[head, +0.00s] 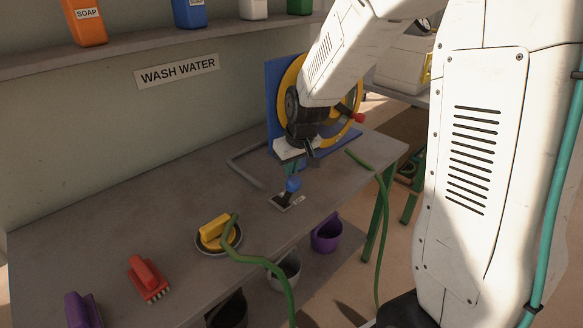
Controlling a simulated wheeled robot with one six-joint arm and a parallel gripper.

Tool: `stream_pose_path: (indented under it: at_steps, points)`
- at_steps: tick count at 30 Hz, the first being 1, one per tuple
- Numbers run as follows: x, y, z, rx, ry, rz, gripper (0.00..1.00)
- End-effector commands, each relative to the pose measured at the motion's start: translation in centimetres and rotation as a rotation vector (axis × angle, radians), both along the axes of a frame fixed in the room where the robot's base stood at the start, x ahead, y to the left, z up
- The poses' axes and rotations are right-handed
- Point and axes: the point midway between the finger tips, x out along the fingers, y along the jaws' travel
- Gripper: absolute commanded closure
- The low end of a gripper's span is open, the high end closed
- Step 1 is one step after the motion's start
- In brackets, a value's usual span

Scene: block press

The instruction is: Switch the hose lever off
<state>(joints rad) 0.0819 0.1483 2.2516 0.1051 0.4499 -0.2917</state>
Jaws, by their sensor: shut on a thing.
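The hose lever has a round blue knob (293,185) on a small dark base plate (281,203) with a pale label, on the grey table. My gripper (294,177) reaches down over the lever from above and is shut on its blue knob. The fingertips are small in the head view and partly hide the top of the knob. The lever's stem is dark and short; I cannot read the label, so its on or off side is not clear.
Behind stands a yellow hose reel (283,82) on a blue board (272,75). A red brush (147,278) lies left. A grey pipe (243,172) bends behind the lever.

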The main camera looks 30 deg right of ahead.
Motion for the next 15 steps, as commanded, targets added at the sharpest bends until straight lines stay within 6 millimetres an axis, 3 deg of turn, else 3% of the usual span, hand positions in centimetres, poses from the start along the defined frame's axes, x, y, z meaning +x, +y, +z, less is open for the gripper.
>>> stream_pose_path:
  at_steps: [5, 15]
  points:
    - [1.9, 0.1, 2.0, -0.003, -0.013, -0.001, 1.0]
    - [-3.9, -1.1, 6.3, -0.001, -0.018, -0.002, 1.0]
